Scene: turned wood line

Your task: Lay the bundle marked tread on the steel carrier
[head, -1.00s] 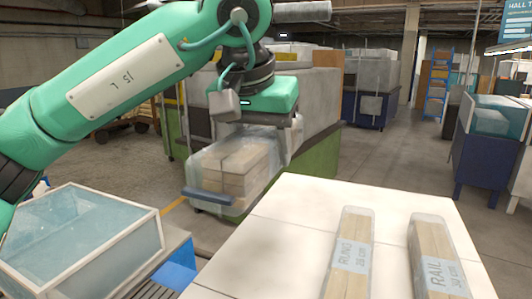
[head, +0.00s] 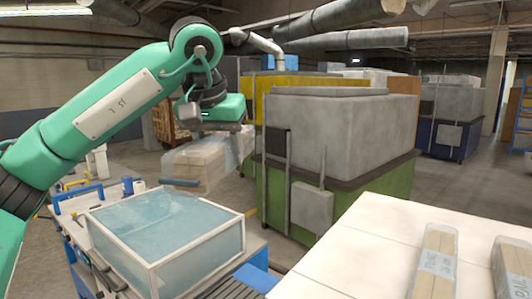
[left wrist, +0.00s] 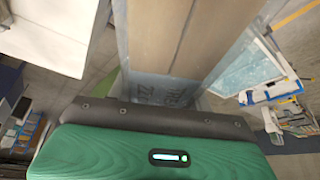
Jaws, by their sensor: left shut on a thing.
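My left gripper (head: 212,142) is shut on a clear-wrapped bundle of pale wood (head: 196,164), held in the air beyond the glazed box and left of the white table. In the left wrist view the bundle (left wrist: 178,45) runs away from the green gripper body. Its label (left wrist: 160,90) is partly hidden by the gripper, and its letters seem to begin with TR. I cannot pick out the steel carrier for certain. My right gripper is not in view.
A white-framed box with bluish clear panels (head: 170,232) stands at the lower left, with dark rollers (head: 222,290) beside it. Two wrapped bundles (head: 437,262) (head: 514,268) lie on the white table (head: 350,240).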

